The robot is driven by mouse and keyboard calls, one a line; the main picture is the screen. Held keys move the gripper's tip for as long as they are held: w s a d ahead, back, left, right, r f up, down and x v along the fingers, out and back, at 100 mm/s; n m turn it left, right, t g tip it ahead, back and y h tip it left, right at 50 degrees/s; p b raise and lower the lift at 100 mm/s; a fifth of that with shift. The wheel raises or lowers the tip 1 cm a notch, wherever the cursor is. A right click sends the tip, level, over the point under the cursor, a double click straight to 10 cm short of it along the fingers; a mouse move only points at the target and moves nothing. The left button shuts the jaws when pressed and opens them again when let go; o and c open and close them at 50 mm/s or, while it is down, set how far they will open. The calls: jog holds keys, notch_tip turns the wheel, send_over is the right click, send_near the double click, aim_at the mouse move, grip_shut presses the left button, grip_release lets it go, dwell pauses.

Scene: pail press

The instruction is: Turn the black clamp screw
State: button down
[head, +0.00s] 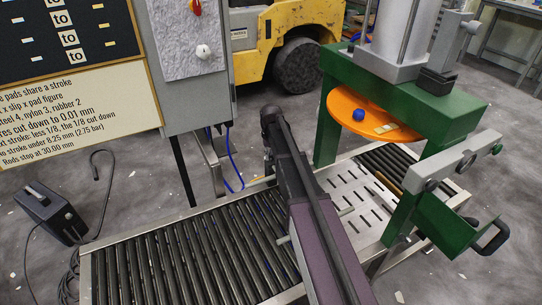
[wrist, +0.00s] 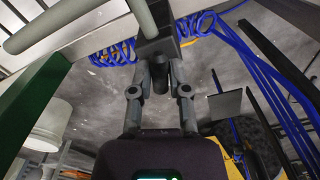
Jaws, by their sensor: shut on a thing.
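In the wrist view, my gripper (wrist: 161,66) is closed around a short black cylindrical piece, which looks like the black clamp screw (wrist: 161,76). The screw's near end shows between the two grey fingers. A dark block (wrist: 157,46) sits just beyond it, with grey bars above. How deep the fingers sit on the screw cannot be told. In the head view, my arm's dark links block the middle, and neither my gripper nor the screw can be made out.
The roller conveyor (head: 190,262) runs to a slotted plate (head: 352,197) by the green press frame (head: 455,118). An orange disc (head: 350,106) sits under the press. Coiled blue hoses (wrist: 225,30) hang near my gripper. A yellow vehicle (head: 262,38) stands behind.

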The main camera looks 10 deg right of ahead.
jog(key=shift+n, duration=0.4)
jog(key=c, duration=0.6)
grip_release()
jog(key=shift+m, duration=0.5)
jog(key=m, duration=0.3)
jog(key=shift+m, duration=0.4)
jog(key=shift+r+p, duration=0.35)
jog(key=shift+p, duration=0.05)
notch_tip(320, 180, up, 14)
jog(key=f+p, duration=0.1)
jog(key=p, duration=1.3)
jog(key=s+r+n+p, duration=0.1)
jog(key=s+r+p, duration=0.4)
jog(key=s, duration=0.4)
jog(key=s+r+n+p, duration=0.2)
jog(key=s+r+p, duration=0.3)
jog(key=s, duration=0.4)
jog(key=shift+a+r, duration=0.15)
jog(key=shift+r, duration=0.45)
